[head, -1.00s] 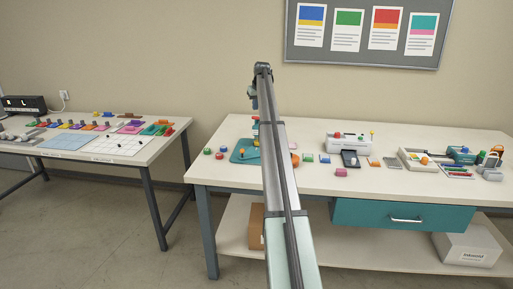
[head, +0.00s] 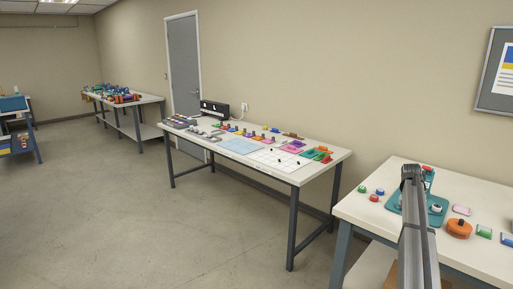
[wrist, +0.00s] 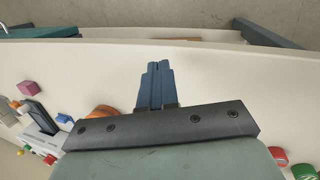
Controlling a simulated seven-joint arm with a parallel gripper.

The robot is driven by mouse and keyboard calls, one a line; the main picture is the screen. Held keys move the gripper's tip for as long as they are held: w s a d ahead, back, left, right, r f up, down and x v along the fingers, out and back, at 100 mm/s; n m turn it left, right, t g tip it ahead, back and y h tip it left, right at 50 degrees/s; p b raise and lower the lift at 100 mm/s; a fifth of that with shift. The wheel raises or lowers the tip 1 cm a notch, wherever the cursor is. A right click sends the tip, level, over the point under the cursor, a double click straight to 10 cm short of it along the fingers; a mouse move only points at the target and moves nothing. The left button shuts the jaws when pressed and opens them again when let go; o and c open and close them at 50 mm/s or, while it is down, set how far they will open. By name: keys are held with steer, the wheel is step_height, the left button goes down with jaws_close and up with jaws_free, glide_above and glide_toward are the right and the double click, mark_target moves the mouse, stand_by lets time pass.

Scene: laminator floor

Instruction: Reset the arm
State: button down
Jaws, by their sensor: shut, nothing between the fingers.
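My arm reaches up over the near table at the right of the head view, and its links hide part of that table. My gripper shows in the wrist view, where its blue-grey fingers (wrist: 157,85) are together with nothing between them. They are above the pale table top (wrist: 215,75), close to its edge, and I see no contact with any object. The fingertips are not clearly visible in the head view.
The near table bears a teal tray (head: 433,217), an orange round item (head: 459,228) and small coloured blocks. A long table (head: 240,148) with mats and small parts stands at the middle. Open floor (head: 130,210) lies left. A grey door (head: 185,65) is behind.

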steer(key=s+a+f+n+g, duration=0.1)
steer(key=s+a+f, duration=0.5)
steer(key=f, duration=0.4)
steer(key=s+a+f+n, duration=0.1)
steer(key=s+a+f, duration=0.2)
steer(key=a+f, duration=0.65)
steer(key=s+a+f+n+g, duration=0.1)
steer(key=s+a+f, duration=0.45)
steer(key=f, duration=0.55)
steer(key=s+a+f+n+y, duration=0.1)
steer(key=s+a+f+n, duration=0.1)
steer(key=s+a+f, duration=1.3)
steer(key=s+a, duration=0.2)
steer(key=s, duration=0.6)
steer(key=s+a+f+n+g, duration=0.1)
steer(key=s+a, duration=0.2)
steer(key=s, duration=0.6)
steer(key=s+a+f+n+g, duration=0.1)
steer(key=s+a+f, duration=0.1)
steer(key=s, duration=0.8)
steer(key=shift+a+y, duration=0.3)
steer(key=shift+a, duration=0.55)
